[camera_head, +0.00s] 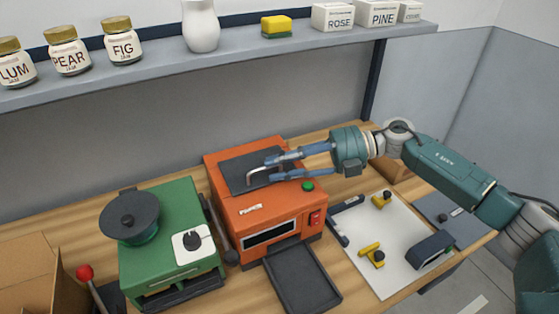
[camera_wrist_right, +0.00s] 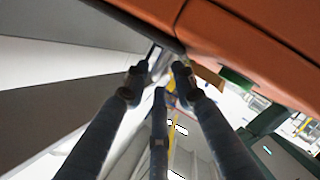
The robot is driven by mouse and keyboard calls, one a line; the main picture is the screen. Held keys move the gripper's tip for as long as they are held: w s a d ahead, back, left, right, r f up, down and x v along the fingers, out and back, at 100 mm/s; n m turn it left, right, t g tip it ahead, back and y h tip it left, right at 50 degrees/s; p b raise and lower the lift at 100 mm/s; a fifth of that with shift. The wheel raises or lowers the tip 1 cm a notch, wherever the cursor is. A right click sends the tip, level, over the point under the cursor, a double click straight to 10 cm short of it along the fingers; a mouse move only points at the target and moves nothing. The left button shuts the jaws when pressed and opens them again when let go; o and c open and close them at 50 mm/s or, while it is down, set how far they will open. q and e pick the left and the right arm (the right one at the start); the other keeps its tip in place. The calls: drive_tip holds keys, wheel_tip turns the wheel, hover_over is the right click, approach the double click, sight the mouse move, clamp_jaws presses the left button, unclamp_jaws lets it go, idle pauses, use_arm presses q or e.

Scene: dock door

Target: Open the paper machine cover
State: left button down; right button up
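The orange paper machine (camera_head: 257,205) stands on the wooden bench, with a paper label, a green button and a red switch. Its dark cover (camera_head: 240,162) lies closed on top and carries a pale bar handle (camera_head: 254,178). My right gripper (camera_head: 274,168) reaches in from the right, low over the cover, at the handle. Its fingers are apart, with the handle's end between or just beside them; firm contact cannot be told. In the right wrist view the fingertips (camera_wrist_right: 160,70) are spread below the orange body (camera_wrist_right: 240,45). My left gripper is not in view.
A green machine (camera_head: 172,230) with a dark round pan stands to the left. A dark tray (camera_head: 302,279) lies in front of the orange machine. A white board (camera_head: 395,268) with yellow parts lies to the right. A shelf (camera_head: 170,70) with jars and boxes runs behind.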

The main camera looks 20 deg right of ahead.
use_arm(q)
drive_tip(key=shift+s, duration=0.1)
use_arm(e)
drive_tip(key=shift+c, duration=0.5)
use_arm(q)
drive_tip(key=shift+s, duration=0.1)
use_arm(e)
drive_tip(key=shift+a+f, duration=0.1)
clamp_jaws()
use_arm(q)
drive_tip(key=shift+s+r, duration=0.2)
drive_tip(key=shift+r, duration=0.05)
use_arm(e)
drive_tip(key=shift+w, duration=0.1)
use_arm(q)
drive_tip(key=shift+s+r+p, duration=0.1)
drive_tip(key=shift+p, duration=0.25)
use_arm(e)
drive_tip(key=shift+r, duration=0.3)
